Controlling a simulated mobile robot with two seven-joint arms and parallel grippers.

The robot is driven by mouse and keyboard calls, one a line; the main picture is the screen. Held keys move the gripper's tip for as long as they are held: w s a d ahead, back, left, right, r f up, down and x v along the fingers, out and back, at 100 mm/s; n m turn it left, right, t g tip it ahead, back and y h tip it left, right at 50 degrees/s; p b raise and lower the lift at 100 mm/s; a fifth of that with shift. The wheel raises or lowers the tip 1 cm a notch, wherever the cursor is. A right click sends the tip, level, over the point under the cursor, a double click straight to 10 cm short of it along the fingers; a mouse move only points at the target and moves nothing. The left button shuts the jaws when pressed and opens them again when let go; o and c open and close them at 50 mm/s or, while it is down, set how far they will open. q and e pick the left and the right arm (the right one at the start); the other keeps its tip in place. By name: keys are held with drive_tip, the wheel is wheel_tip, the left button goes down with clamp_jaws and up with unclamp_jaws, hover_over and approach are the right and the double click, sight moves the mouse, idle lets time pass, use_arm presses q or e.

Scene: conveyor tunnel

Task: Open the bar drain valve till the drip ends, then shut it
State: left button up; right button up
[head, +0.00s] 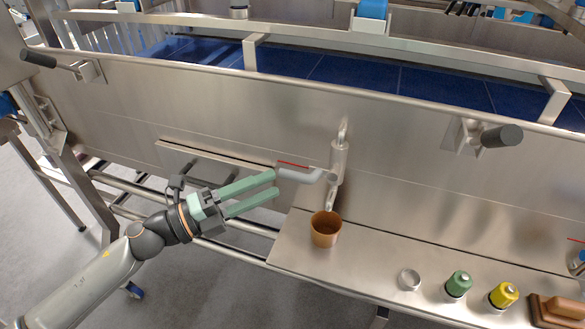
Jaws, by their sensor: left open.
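The drain valve (338,160) is a small upright metal pipe fitting on the steel side panel. Its grey lever (302,175) sticks out to the left, roughly level, just below a short red line (293,164) on the panel. An orange-brown cup (325,228) stands upright on the shelf below the valve outlet. My left gripper (276,184) has green fingers, is open and empty, and points right. Its upper fingertip is close to the lever's free end; I cannot tell whether they touch. No drip can be made out. My right gripper is out of view.
The steel shelf (300,255) also bears a small metal ring (409,279), a green-capped item (458,284), a yellow-capped item (503,295) and a brown block (556,311). Dark-gripped handles (502,136) and (38,58) jut from the panel. A blue conveyor belt (350,72) runs behind.

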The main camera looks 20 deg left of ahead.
sight(284, 178)
use_arm(q)
drive_tip(key=p+x, duration=0.1)
drive_tip(key=x, duration=0.4)
drive_tip(key=shift+a+r, duration=0.1)
drive_tip(key=shift+w+d+p, duration=0.35)
drive_tip(key=shift+w+d, duration=0.05)
drive_tip(key=shift+d, duration=0.05)
clamp_jaws()
idle(1.0)
